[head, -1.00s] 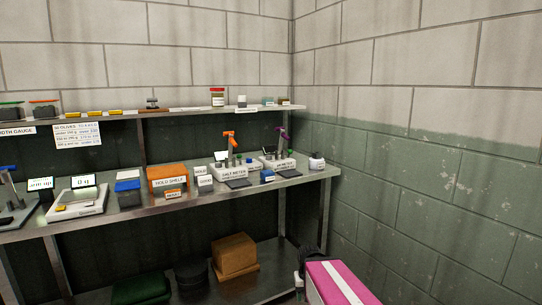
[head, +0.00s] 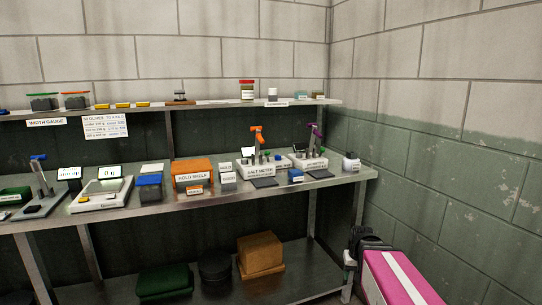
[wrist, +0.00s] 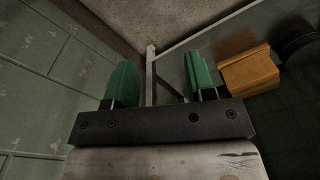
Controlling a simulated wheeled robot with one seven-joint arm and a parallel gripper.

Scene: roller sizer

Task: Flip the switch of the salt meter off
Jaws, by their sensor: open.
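The salt meter (head: 259,170) is a white box labelled "SALT METER" on the metal bench, right of the orange hold shelf box. An orange-topped probe (head: 257,133) stands up at it. Its switch is too small to make out. A similar white meter (head: 309,162) with a purple-topped probe stands just right of it. My gripper (wrist: 160,85) shows in the wrist view with its two green fingers apart and nothing between them. It points at the floor and lower shelf, well away from the salt meter. The gripper's fingers are not clear in the head view.
The bench also holds an orange hold shelf box (head: 192,172), a scale (head: 101,195) and a dark pad (head: 264,183) before the salt meter. An upper shelf (head: 210,103) runs above. A cardboard box (head: 260,254) sits on the lower shelf. A block wall (head: 440,140) closes the right.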

